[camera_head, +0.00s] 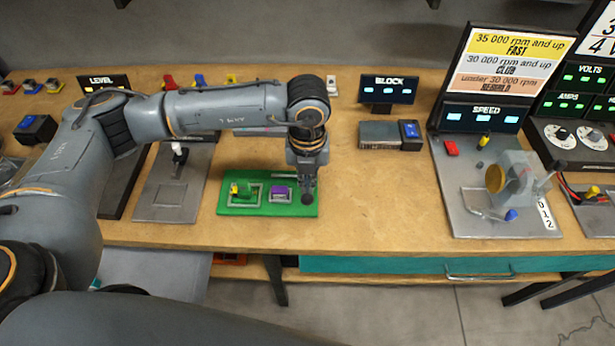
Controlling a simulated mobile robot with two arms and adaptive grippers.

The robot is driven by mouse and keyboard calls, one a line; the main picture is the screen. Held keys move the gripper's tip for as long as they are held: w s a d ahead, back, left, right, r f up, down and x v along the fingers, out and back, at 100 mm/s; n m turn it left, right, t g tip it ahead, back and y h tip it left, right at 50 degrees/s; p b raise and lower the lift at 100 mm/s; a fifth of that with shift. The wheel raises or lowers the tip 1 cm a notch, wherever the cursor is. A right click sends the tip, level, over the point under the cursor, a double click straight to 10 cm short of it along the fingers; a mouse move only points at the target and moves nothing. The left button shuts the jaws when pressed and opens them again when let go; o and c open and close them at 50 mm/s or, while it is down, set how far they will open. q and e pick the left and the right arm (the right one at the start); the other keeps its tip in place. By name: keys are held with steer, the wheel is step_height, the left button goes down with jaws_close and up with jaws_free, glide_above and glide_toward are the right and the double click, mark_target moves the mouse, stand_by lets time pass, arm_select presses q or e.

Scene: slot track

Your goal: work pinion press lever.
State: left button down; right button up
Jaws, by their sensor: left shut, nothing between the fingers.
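I cannot tell for sure which fixture is the pinion press or its lever. A green board (227,207) near the bench's front edge bears a yellow-green part (238,190) and a purple block (282,193). My left gripper (307,190) points down at the board's right end, shut and empty. A dark round tip shows at its lower end; I cannot tell if it is a knob or my fingertips, or whether they touch the board. To the left, a grey plate (168,200) carries a small upright with a white and black top (179,152), partly behind my arm. My right gripper is out of view.
A block device (380,135) with a blue switch stands behind, under the BLOCK display (388,89). On the right, a grey plate (470,215) bears a motor-like fixture (515,180) before the SPEED display (482,117). The wooden bench (375,215) is clear between.

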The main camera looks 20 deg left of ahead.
arm_select(q)
step_height(320, 180, up, 10)
steer(key=p, duration=0.5)
stand_by(0.6)
stand_by(0.5)
